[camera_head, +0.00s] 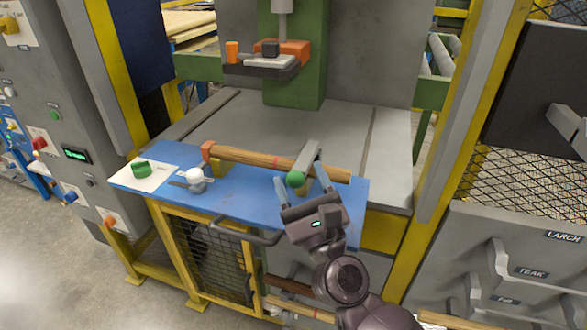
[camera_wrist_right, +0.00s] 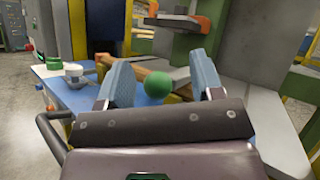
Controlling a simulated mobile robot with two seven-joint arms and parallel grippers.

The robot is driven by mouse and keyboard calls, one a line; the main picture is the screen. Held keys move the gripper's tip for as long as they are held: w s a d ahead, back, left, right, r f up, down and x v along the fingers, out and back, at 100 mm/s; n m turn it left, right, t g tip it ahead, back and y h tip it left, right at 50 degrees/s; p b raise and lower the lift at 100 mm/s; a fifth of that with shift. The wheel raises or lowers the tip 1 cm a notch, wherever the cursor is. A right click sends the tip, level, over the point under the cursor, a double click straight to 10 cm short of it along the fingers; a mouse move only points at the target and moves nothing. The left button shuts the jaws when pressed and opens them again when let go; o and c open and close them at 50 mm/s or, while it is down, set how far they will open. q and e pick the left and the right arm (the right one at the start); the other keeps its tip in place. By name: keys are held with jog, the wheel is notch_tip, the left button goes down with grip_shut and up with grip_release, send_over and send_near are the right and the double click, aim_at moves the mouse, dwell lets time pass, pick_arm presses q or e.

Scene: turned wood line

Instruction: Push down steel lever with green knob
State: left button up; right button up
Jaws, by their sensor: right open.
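The steel lever (camera_head: 307,158) with its green knob (camera_head: 295,180) rises at a slant beside the wooden bar on the blue bench top. In the right wrist view the green knob (camera_wrist_right: 157,84) shows between the two finger pads, a little beyond them. My right gripper (camera_head: 302,187) is open around the knob in the head view; I cannot tell whether a finger touches it. The right wrist view shows the same gripper (camera_wrist_right: 160,85) with its fingers wide apart and nothing held. My left gripper is not in view.
A turned wooden bar (camera_head: 255,160) lies across the blue bench (camera_head: 240,203). A white knob (camera_head: 194,175) and a green button (camera_head: 140,169) sit at the left. A dark handle bar (camera_head: 245,236) runs along the front. A green machine column (camera_head: 300,85) stands behind.

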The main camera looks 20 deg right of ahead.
pick_arm(q)
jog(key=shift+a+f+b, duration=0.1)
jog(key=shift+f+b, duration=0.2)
jog(key=shift+b, duration=0.15)
pick_arm(e)
jog(key=s+d, duration=0.1)
jog(key=s, duration=0.8)
jog(key=shift+r, duration=0.1)
pick_arm(q)
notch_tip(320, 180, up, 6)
jog(key=p, duration=0.6)
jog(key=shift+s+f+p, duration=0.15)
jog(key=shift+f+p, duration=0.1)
jog(key=shift+p, duration=0.15)
pick_arm(e)
jog(key=s+d+f+n+g+h, duration=0.1)
jog(key=s+d+f+n+g, duration=0.3)
jog(key=f+n, duration=0.5)
jog(key=s+d+f+n+g+h, duration=0.1)
jog(key=s+d+f+n+g, duration=0.3)
jog(key=f+n, duration=0.5)
jog(key=s+d+f+n+g+h, duration=0.1)
jog(key=s+d+f+n+g, duration=0.3)
jog(key=s+f+n, duration=0.3)
notch_tip(320, 180, down, 3)
jog(key=d+n, duration=0.1)
jog(key=n, duration=0.6)
jog(key=shift+s+g, duration=0.25)
jog(key=shift+g, duration=0.05)
